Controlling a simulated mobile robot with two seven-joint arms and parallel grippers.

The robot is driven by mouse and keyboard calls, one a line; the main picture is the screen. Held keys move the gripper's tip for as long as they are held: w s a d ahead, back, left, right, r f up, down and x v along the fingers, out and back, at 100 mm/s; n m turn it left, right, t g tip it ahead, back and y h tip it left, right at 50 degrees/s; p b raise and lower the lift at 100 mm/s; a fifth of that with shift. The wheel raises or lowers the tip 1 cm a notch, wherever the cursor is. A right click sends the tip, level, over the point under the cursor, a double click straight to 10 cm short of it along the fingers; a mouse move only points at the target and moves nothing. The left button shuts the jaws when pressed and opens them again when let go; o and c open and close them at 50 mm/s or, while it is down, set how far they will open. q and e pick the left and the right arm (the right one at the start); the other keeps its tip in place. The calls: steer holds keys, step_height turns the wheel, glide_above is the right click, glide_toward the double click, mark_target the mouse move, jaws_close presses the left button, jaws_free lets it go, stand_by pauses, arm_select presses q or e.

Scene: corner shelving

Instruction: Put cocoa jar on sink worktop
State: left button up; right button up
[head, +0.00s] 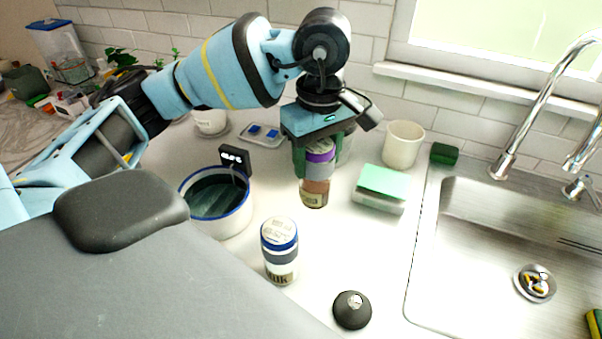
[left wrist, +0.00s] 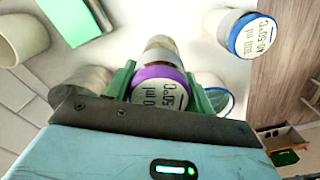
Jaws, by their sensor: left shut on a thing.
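The cocoa jar (head: 316,190) has a purple lid, a grey band and brown contents. It stands upright on or just above the white worktop (head: 375,260) beside the sink; I cannot tell whether its base touches. My left gripper (head: 316,155) comes down from above and is shut on the jar, with green fingers on either side near its lid. In the left wrist view, the purple-lidded jar (left wrist: 160,76) sits between the gripper's fingers (left wrist: 160,85). My right gripper is not in view.
A blue-lidded jar (head: 281,255) and a dark round knob-like object (head: 352,310) stand in front. A blue-rimmed pot (head: 215,205) is left. A green-topped box (head: 381,190), cream cup (head: 402,145) and steel sink (head: 480,250) are right.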

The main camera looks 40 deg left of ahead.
mark_target(318, 144)
arm_select(q)
steer(key=shift+f, duration=3.6)
steer(key=shift+f, duration=0.1)
steer(key=shift+f, duration=0.15)
steer(key=o, duration=1.2)
steer(key=shift+o, duration=0.2)
steer(key=shift+r, duration=0.2)
step_height(318, 144, up, 12)
steer(key=shift+r, duration=0.1)
